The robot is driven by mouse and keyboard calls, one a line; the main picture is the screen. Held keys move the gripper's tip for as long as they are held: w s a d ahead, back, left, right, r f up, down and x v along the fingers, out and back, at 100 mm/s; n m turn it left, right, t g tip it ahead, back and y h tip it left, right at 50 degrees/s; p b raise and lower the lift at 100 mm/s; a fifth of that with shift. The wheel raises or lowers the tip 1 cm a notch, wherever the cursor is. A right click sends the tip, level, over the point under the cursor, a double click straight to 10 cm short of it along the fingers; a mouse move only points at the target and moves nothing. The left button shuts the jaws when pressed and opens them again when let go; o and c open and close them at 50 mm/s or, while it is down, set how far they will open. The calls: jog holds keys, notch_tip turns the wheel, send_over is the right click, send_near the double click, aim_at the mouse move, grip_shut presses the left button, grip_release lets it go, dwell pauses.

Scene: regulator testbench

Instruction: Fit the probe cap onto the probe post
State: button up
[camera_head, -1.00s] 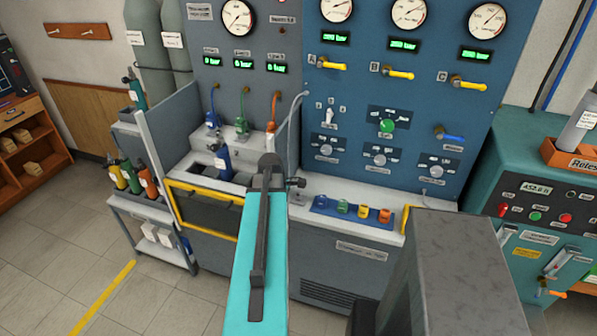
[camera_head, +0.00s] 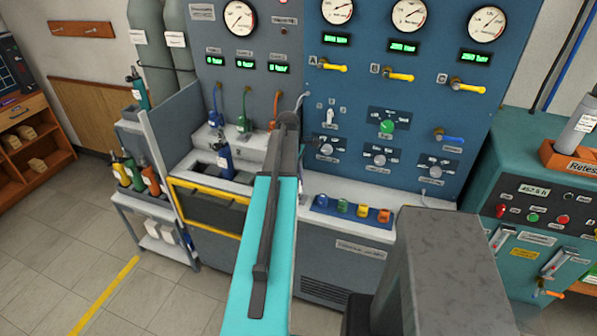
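A blue tray (camera_head: 334,219) on the white bench top holds several small coloured pieces: blue (camera_head: 321,202), green (camera_head: 342,206), yellow (camera_head: 363,211) and orange (camera_head: 383,216). I cannot tell whether one of them is the probe cap. I cannot make out the probe post for certain. My teal and dark grey arm reaches up the middle of the view and covers the bench just left of the tray. My gripper is hidden behind my own arm, so its fingers and anything in them do not show.
A blue cylinder (camera_head: 225,163) stands in a bench recess behind a yellow-framed guard (camera_head: 206,208). The blue panel (camera_head: 350,100) with gauges and yellow levers rises behind the bench. A teal cabinet (camera_head: 540,190) stands at right, a bottle cart (camera_head: 150,215) at left.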

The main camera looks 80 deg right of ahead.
aim_at(301, 180)
jog(key=shift+s+d+r, duration=0.1)
jog(key=shift+d+r, duration=0.65)
jog(key=shift+d, duration=0.2)
jog(key=shift+s+d+r, duration=0.1)
jog(key=shift+d+r, duration=0.65)
jog(key=shift+d, duration=0.2)
jog(key=shift+f, duration=0.2)
jog(key=shift+f+b, duration=1.3)
jog(key=shift+f, duration=0.95)
jog(key=shift+r, duration=0.1)
jog(key=shift+s+p, duration=0.15)
jog(key=shift+p, duration=0.25)
jog(key=shift+f+b, duration=0.65)
jog(key=shift+f, duration=1.25)
dwell(0.5)
jog(key=o, duration=1.3)
jog(key=shift+c, duration=0.2)
jog(key=shift+r, duration=0.1)
